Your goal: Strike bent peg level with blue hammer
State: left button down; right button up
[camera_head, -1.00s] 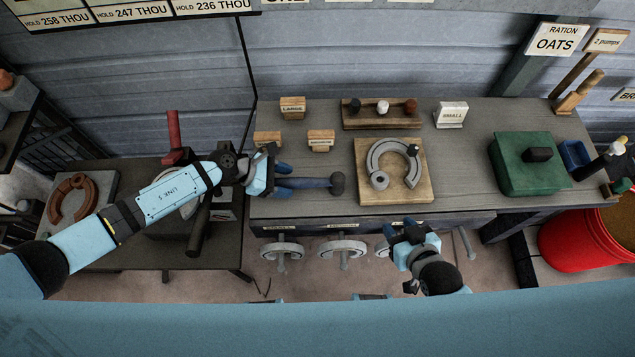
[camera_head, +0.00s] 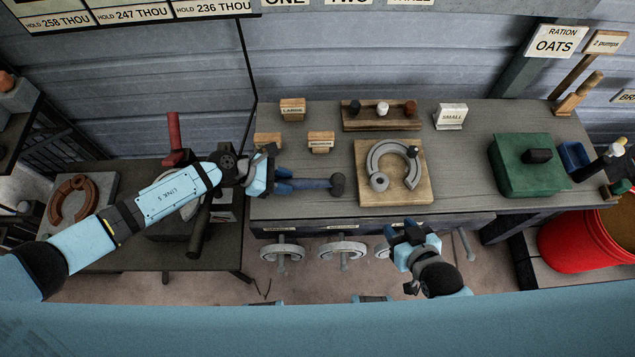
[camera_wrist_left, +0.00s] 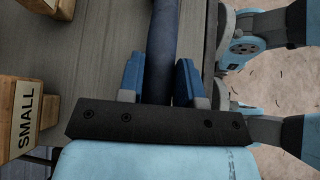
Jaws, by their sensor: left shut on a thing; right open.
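My left gripper (camera_head: 264,172) is shut on the blue hammer (camera_head: 312,184), at the left end of the bench. The hammer's dark head (camera_head: 338,184) points right, toward the wooden board. In the left wrist view the blue handle (camera_wrist_left: 163,45) runs between the blue fingers of the left gripper (camera_wrist_left: 160,82). A grey horseshoe (camera_head: 377,160) lies on the wooden board (camera_head: 410,194). A dark peg (camera_head: 413,151) stands at the horseshoe's right arm; its tilt is too small to tell. My right gripper (camera_head: 408,230) is open and empty in front of the bench edge.
Behind the board is a wooden rack (camera_head: 382,121) with several pegs. Small labelled blocks (camera_head: 292,109) stand at the back left. A green box (camera_head: 533,172) sits at the right. A red bucket (camera_head: 575,240) stands beyond the bench. Bare bench lies between board and green box.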

pick_arm(q)
jog(key=shift+r+p, duration=1.1)
jog(key=shift+r, duration=0.8)
jog(key=c, duration=1.4)
grip_release()
grip_shut()
